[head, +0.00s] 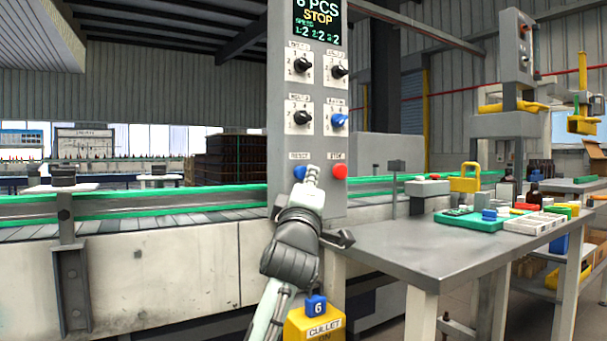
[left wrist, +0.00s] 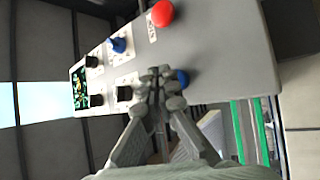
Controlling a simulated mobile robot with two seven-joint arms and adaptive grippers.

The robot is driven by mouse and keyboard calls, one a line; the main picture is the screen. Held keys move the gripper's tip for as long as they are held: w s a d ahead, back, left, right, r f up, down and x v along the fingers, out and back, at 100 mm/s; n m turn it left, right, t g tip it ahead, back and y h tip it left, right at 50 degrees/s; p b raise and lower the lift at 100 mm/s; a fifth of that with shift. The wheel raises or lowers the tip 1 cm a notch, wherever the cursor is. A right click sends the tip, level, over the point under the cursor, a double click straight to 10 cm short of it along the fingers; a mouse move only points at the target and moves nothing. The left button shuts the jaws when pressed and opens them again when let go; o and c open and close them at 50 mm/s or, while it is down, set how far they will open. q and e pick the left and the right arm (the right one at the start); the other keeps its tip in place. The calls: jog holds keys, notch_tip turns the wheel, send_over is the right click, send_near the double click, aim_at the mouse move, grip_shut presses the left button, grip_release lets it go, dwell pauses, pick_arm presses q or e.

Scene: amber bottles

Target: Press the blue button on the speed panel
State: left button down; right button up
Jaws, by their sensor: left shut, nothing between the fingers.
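The grey speed panel (head: 318,150) stands upright beside the conveyor, with a display, four selector knobs and two buttons. The blue button (head: 298,172) is low on its left side, partly hidden by my left gripper (head: 311,174). The red button (head: 340,171) is to its right. My left gripper is shut and empty, its fingertips in front of the panel at the blue button's right edge. In the left wrist view the blue button (left wrist: 183,78) shows just beside the closed fingertips (left wrist: 161,84). I cannot tell whether they touch the panel or button. My right gripper is not in view.
A blue knob (head: 339,121) sits above the red button. The display (head: 317,22) reads "6 PCS STOP". A grey table (head: 400,257) with a green tray (head: 460,222) is at right. The conveyor (head: 160,235) runs left.

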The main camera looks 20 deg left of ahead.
pick_arm(q)
jog(key=shift+w+a, duration=0.25)
jog(key=shift+a, duration=0.05)
jog(key=shift+w+a, duration=0.3)
jog(key=shift+a, duration=0.1)
dwell(0.7)
dwell(0.4)
jog(key=shift+s+d, duration=0.6)
jog(key=shift+d, duration=0.1)
jog(key=s+d, duration=0.1)
jog(key=d, duration=0.1)
jog(key=s+d, duration=0.2)
jog(key=shift+b, duration=0.35)
dwell(0.6)
